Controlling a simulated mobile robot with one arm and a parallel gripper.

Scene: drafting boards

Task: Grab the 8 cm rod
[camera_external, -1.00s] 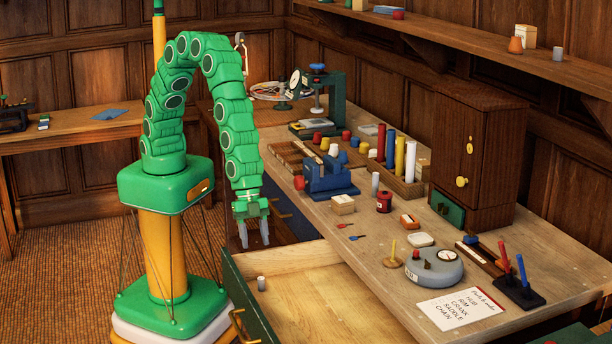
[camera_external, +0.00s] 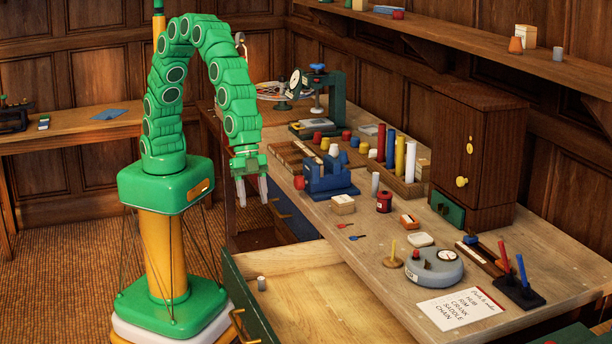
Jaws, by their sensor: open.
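Several upright rods of different colours and heights stand in a wooden rack on the bench: a red rod (camera_external: 381,142), a blue rod (camera_external: 390,149), a yellow rod (camera_external: 399,156) and a white rod (camera_external: 410,162). A grey cylinder (camera_external: 375,185) stands on the bench in front of them. I cannot tell which one is 8 cm long. My gripper (camera_external: 252,192) points down, open and empty, left of the bench edge, above and apart from the drawer cylinder.
A blue vise-like block (camera_external: 328,178) sits near the bench edge, close right of my gripper. A wooden cabinet (camera_external: 480,145) stands behind. A round grey gauge (camera_external: 434,268) and a paper list (camera_external: 458,308) lie at the front. Most of the drawer floor is clear.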

